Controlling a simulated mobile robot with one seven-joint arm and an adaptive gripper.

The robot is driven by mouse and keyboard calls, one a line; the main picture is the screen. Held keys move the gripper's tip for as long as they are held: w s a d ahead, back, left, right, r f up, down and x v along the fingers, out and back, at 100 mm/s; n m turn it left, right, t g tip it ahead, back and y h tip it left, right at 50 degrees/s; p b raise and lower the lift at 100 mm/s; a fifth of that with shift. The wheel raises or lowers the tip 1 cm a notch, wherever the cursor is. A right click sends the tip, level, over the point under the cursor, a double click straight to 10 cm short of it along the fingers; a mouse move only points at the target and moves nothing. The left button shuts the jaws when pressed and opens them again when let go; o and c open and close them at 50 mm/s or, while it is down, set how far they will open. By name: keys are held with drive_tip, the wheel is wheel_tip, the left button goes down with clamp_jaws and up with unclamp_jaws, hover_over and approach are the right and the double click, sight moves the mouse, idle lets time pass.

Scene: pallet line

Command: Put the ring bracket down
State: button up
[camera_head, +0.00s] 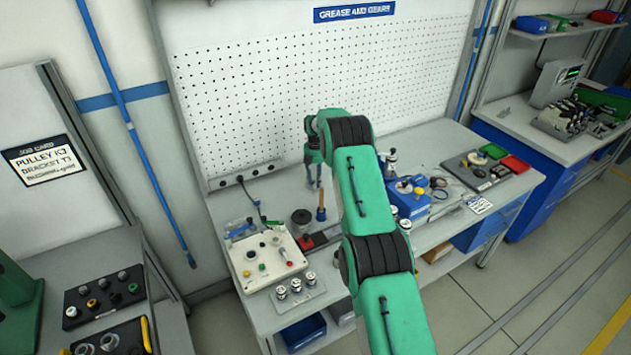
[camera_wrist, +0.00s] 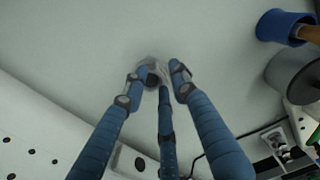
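My gripper (camera_wrist: 158,76) has three blue fingers with dark tips, drawn in around a small grey metal piece, which I take for the ring bracket (camera_wrist: 154,71). The fingertips cover much of the piece, so its ring shape is not clear. A pale bench surface lies behind it; I cannot tell whether the piece touches it. In the head view my gripper (camera_head: 314,174) points down over the rear of the middle bench (camera_head: 270,200), near the pegboard. The piece cannot be made out there.
A white fixture box (camera_head: 262,262) with knobs, a dark grey cylinder (camera_head: 302,218) and a blue cup with a wooden handle (camera_wrist: 281,27) stand nearby. Metal parts sit on a small plate (camera_head: 297,292). A blue box (camera_head: 408,202) stands right of my arm. The pegboard (camera_head: 300,90) bounds the rear.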

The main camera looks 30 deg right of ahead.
sight(315, 188)
wheel_tip(315, 188, up, 12)
drive_tip(key=shift+f, duration=0.15)
idle(0.4)
idle(0.5)
